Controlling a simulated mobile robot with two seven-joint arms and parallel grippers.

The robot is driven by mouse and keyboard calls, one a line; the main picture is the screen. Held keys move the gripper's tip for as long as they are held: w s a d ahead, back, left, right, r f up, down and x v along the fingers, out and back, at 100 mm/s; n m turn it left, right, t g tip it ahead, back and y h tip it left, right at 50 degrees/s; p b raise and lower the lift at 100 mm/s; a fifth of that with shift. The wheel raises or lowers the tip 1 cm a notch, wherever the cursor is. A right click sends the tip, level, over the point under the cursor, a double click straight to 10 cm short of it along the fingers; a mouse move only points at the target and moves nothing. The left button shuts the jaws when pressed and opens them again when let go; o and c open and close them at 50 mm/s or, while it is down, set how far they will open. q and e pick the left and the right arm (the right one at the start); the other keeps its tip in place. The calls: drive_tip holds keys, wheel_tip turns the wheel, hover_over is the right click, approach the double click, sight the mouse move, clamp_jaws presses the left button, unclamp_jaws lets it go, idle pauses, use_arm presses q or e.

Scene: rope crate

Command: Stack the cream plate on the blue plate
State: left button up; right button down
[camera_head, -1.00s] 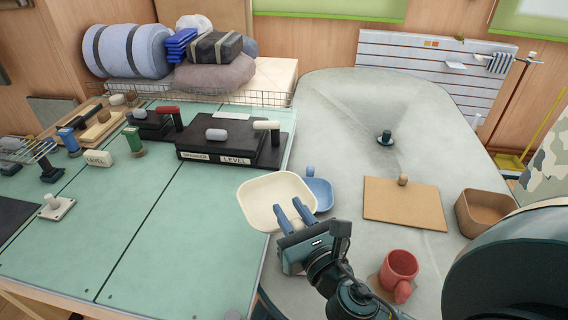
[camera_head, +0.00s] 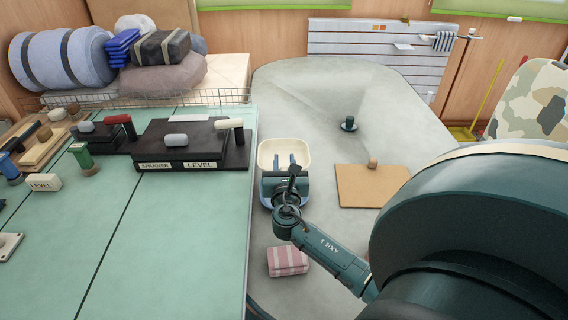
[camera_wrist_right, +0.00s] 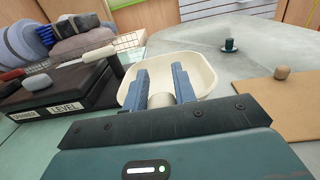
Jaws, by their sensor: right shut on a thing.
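The cream plate (camera_head: 284,146) is a rounded, rimmed square above the pale grey table, just right of the green bench. My right gripper (camera_head: 284,161) is shut on its near side. In the right wrist view the cream plate (camera_wrist_right: 203,73) lies beyond the fingers (camera_wrist_right: 158,88), with a pale rounded knob between them. A light blue edge (camera_head: 265,202) of the blue plate shows beside and under my gripper; most of that plate is hidden. I cannot tell whether the two plates touch. My left gripper is not in view.
A tan board (camera_head: 370,187) with a knob lies to the right. A dark green knobbed thing (camera_head: 349,124) stands farther back. A folded pink striped cloth (camera_head: 288,261) lies nearer. A black case labelled LEVEL (camera_head: 188,148) sits on the green bench (camera_head: 170,240). Grey tabletop is clear behind the plate.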

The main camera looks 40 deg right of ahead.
drive_tip(key=shift+r, duration=0.1)
drive_tip(key=shift+f+b, duration=0.5)
drive_tip(key=shift+f, duration=0.7)
drive_tip(key=shift+f+b, duration=0.35)
drive_tip(key=shift+b, duration=0.15)
drive_tip(key=shift+f, duration=0.2)
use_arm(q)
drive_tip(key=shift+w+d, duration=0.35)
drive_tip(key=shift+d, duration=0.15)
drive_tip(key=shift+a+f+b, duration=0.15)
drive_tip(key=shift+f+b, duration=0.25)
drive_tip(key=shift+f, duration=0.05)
use_arm(e)
drive_tip(key=shift+f, duration=0.35)
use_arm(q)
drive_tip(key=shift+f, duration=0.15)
use_arm(e)
drive_tip(key=shift+f, duration=0.2)
